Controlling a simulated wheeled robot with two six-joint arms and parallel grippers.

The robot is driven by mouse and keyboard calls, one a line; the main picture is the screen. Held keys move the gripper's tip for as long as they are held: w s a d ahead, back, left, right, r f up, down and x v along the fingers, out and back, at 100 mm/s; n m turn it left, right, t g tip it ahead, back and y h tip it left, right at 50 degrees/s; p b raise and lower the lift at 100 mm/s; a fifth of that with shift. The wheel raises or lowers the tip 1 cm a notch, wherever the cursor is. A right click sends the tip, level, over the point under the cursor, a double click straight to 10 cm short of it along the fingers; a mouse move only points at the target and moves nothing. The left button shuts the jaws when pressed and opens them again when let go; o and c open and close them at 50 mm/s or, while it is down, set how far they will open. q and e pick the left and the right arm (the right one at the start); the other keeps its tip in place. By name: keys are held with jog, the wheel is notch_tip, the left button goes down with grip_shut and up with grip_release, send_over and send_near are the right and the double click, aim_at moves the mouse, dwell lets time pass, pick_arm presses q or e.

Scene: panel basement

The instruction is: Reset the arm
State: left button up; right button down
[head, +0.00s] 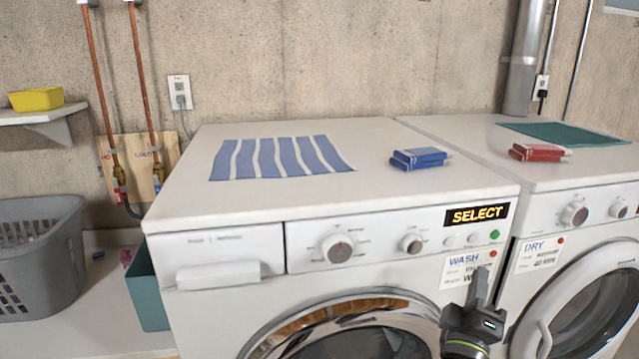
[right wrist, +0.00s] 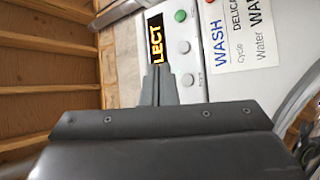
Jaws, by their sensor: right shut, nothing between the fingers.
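My right gripper (head: 481,287) is in front of the washer (head: 225,292), at the lower right of its front panel, below the lit SELECT display (head: 477,215). Its fingers are shut and point up, with nothing between them. It partly covers the white WASH label (head: 457,262). In the right wrist view the shut fingers (right wrist: 158,80) show close to the display (right wrist: 156,38) and the panel buttons (right wrist: 184,47). I cannot tell whether they touch the panel. My left gripper is not in view.
A striped blue cloth (head: 280,157) and blue packs (head: 418,158) lie on the washer. The dryer (head: 545,262) at right carries red packs (head: 540,152) and a green cloth (head: 560,134). A grey basket (head: 38,255) and teal bin (head: 148,290) stand at left.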

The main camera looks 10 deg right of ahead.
jog(key=s+d+f+m+g+y, duration=0.25)
jog(key=s+f+g, duration=0.2)
jog(key=f, duration=0.55)
jog(key=s+d+f+m+g+y, duration=0.2)
jog(key=s+f+m+g, duration=0.15)
jog(key=s+f, duration=0.4)
jog(key=s+a+f+m+g+y, duration=0.1)
jog(key=s+a+f+g+y, duration=0.2)
jog(key=s+f, duration=0.4)
jog(key=s+a+f+g+y, duration=0.4)
jog(key=s+f, duration=0.2)
jog(key=s, duration=0.2)
notch_tip(320, 180, down, 27)
jog(key=d+b, duration=0.1)
jog(key=d, duration=0.1)
jog(key=s+a+f+g+b, duration=0.1)
jog(key=s+f+g, duration=0.1)
jog(key=s+f, duration=1.2)
jog(key=shift+s+a+f+y, duration=0.25)
jog(key=shift+s+f+y, duration=0.1)
jog(key=shift+f, duration=0.25)
